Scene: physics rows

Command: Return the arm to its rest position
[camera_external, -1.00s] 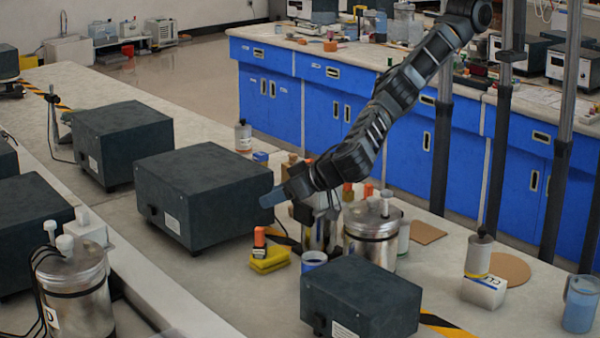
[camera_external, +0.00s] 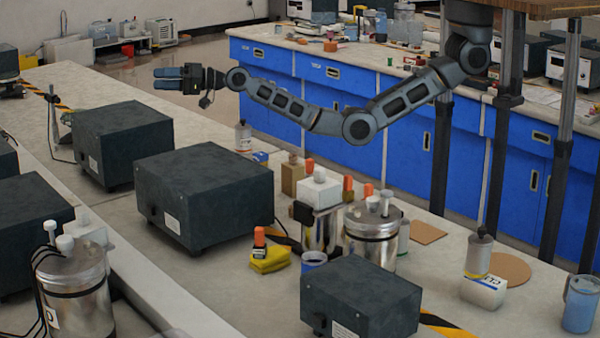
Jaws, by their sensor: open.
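My gripper (camera_external: 170,78) is at the upper left, at the end of my outstretched arm. It points left, above the bench and higher than the dark boxes. Its two blue-grey fingers lie close together from this angle, and I see nothing held between them. My arm (camera_external: 345,120) runs from the upper right, bends down at the elbow and continues left to the gripper. It is clear of the things on the bench.
Dark boxes (camera_external: 205,190) stand on the bench, with another dark box (camera_external: 360,298) in front. Blue cabinets (camera_external: 320,105) stand behind. Air around the gripper looks free.

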